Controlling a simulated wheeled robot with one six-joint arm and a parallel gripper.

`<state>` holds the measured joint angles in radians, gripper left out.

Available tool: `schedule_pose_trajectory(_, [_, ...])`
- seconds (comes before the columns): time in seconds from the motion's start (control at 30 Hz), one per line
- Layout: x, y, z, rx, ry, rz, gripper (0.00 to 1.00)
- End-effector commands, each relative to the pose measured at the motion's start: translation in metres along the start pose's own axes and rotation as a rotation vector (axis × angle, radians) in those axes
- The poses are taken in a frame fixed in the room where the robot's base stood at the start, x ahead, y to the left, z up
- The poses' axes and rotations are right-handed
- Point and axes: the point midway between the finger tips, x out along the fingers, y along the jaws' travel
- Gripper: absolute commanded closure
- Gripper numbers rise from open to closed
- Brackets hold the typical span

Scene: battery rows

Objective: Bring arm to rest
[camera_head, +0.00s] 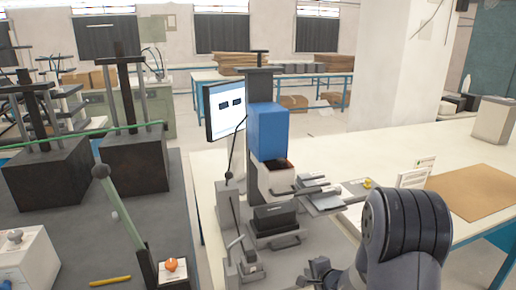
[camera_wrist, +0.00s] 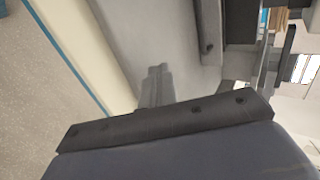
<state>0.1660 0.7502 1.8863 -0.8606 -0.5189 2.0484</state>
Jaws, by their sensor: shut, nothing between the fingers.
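My arm (camera_head: 403,235), dark grey and rounded, rises at the lower right of the head view, in front of the cream bench. In the wrist view my gripper (camera_wrist: 157,75) shows as two narrow grey fingers together, with nothing between them. Its dark body fills the bottom of that view. The fingers point over a pale grey surface and touch nothing that I can make out. In the head view I cannot clearly tell the gripper from the dark parts beside the arm.
A press with a blue head (camera_head: 267,131) stands left of my arm, with a monitor (camera_head: 224,108) behind it. A brown board (camera_head: 480,190) lies on the cream bench (camera_head: 375,157), whose middle is mostly clear.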

Motion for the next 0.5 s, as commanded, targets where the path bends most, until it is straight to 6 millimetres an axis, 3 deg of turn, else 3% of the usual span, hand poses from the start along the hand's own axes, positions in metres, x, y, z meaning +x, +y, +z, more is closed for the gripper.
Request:
schedule_pose_trajectory(0.33, [-0.044, 0.043, 0.001, 0.004, 0.002, 0.002, 1.00])
schedule_pose_trajectory(0.5, [-0.080, 0.044, 0.001, 0.000, 0.002, -0.001, 1.00])
